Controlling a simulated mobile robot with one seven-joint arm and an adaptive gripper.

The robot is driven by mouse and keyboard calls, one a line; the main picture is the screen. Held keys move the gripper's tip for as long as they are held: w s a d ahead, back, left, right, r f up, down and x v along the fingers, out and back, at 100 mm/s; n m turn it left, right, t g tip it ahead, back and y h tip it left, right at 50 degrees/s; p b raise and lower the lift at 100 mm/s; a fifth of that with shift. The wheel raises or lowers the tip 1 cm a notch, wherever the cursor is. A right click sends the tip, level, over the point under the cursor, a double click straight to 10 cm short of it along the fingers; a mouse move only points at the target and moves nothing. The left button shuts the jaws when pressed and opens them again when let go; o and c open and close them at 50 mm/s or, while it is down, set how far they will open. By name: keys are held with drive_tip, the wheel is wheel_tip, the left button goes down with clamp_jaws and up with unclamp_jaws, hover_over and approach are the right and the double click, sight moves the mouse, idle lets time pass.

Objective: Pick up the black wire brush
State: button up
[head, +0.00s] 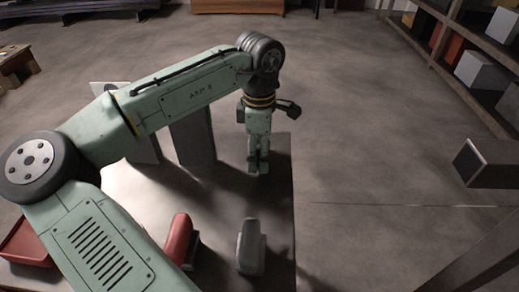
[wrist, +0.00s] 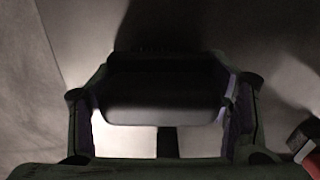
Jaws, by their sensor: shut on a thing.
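My gripper (head: 258,168) points down over the far right part of the table in the head view. In the wrist view its two fingers (wrist: 165,105) are shut on a dark, rounded block, which looks like the black wire brush (wrist: 160,82). A short dark stem shows below it. In the head view the held thing is hardly visible between the fingers. Its bristles cannot be made out.
The table (head: 277,215) carries a red block-like tool (head: 179,238) and a grey one (head: 249,246) near its front. A tall grey box (head: 193,146) stands left of my gripper. A red tray (head: 27,243) is at far left.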

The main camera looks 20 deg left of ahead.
drive_tip(key=shift+c, duration=1.4)
drive_tip(key=shift+r, duration=0.1)
